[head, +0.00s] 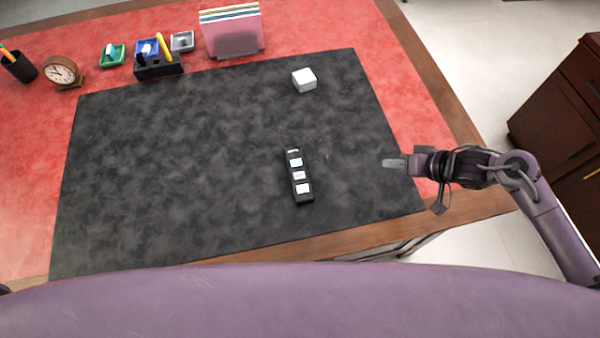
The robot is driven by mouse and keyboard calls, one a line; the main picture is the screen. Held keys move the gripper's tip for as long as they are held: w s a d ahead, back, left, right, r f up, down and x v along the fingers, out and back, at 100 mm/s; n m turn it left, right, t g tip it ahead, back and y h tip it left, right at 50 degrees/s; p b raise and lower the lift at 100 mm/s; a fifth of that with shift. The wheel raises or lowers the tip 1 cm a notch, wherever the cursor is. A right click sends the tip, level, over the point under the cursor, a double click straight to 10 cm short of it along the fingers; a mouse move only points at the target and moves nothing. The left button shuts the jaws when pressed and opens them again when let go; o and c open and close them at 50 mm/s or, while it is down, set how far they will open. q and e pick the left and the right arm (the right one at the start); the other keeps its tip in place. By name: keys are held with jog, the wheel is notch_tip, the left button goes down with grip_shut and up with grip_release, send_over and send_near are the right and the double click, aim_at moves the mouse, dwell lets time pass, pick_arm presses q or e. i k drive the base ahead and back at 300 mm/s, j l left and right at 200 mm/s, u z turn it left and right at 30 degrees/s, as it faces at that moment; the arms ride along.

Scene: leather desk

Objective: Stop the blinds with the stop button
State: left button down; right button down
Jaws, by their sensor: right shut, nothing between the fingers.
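A black remote (298,177) with three pale buttons in a column lies on the dark desk mat (180,170), right of its middle. The button markings are too small to read. The middle button (299,175) lies between an upper and a lower one. My right gripper (393,163) is shut and empty, to the right of the remote and apart from it, near the mat's right edge. My left gripper is not in view.
A white cube (304,80) sits at the mat's back right. An upright file holder (232,32), an organizer with small trays (159,65), a clock (62,72) and a pen cup (18,66) line the back. A wooden cabinet (562,105) stands right of the desk. The mat's left is clear.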

aim_at(300, 175)
jog(key=k+j+u, duration=0.2)
jog(key=u, duration=0.2)
jog(key=k+j+u, duration=0.25)
jog(key=u, duration=0.2)
